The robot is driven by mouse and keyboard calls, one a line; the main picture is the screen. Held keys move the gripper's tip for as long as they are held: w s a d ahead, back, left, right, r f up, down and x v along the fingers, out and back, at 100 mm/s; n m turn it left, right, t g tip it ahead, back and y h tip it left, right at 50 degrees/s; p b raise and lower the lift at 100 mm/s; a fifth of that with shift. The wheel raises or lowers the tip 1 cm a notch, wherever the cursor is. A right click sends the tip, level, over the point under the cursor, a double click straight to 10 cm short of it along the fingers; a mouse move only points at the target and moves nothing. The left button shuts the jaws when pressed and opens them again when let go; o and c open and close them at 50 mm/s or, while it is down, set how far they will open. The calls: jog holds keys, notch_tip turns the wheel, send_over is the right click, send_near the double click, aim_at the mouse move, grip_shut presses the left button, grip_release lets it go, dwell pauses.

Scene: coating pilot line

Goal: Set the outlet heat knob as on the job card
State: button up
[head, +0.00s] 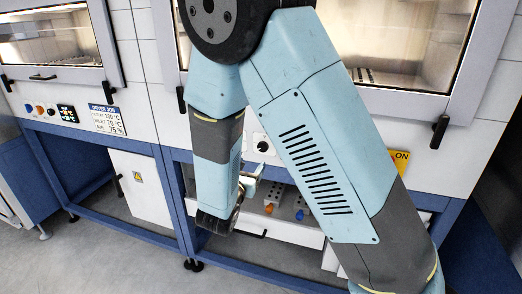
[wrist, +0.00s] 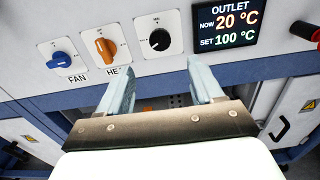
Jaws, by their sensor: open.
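In the wrist view a row of knobs on white plates crosses the panel: a blue knob (wrist: 62,58) marked FAN, an orange knob (wrist: 106,46) with a label starting "HE", partly covered by my finger, and a black knob (wrist: 159,39) with a dial scale. The display (wrist: 226,25) reads OUTLET, NOW 20 °C, SET 100 °C. My gripper (wrist: 161,84) is open and empty, below the orange and black knobs and apart from them. The job card (head: 108,120) is headed DRYER JOB; its small lines seem to read 100 °C, 70 °C and 75 %.
In the head view, a left panel has similar knobs and a lit display (head: 68,113). A black knob (head: 263,146) shows beside my arm, which hides much of the middle panel. A drawer or shelf (head: 290,228) lies below. A red-ended handle (wrist: 303,31) is right of the display.

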aim_at(262, 147)
jog(key=x, duration=1.1)
jog(key=shift+w, duration=0.15)
jog(key=c, duration=1.1)
jog(key=shift+o, duration=0.2)
jog(key=shift+n, duration=0.5)
jog(key=o, duration=1.1)
jog(key=shift+c, duration=0.2)
